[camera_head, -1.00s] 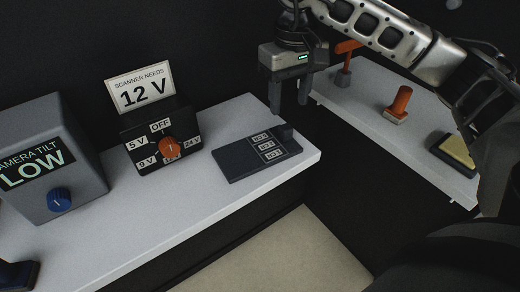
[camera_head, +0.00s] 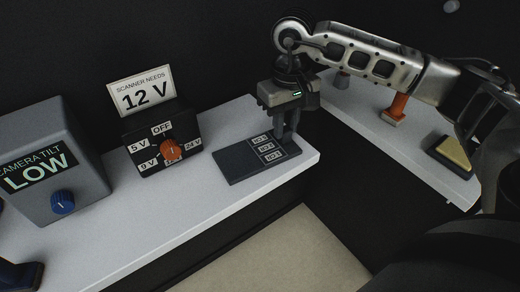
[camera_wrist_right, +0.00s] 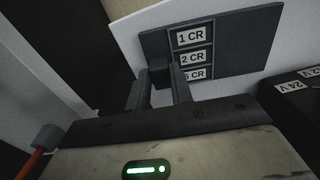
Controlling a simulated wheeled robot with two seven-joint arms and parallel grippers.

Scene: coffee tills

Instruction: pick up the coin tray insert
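The coin tray insert (camera_head: 241,163) is a flat dark grey tray with white labels and a small raised block at one end. It lies on the white counter near its right end. In the right wrist view the tray (camera_wrist_right: 232,42) shows labels 1 CR, 2 CR and a partly hidden 5 CR. My right gripper (camera_head: 286,136) points down at the tray's block end. In the right wrist view its fingers (camera_wrist_right: 160,78) stand on both sides of the raised block, with little or no gap, and appear shut on it. My left gripper is not in view.
On the counter (camera_head: 150,220) left of the tray stand a voltage box (camera_head: 140,150) with an orange knob, a 12 V sign (camera_head: 140,93) and a camera tilt box (camera_head: 50,150). A second shelf (camera_head: 360,122) at right holds an orange-handled stamp (camera_head: 397,106) and a yellow-topped block (camera_head: 454,153).

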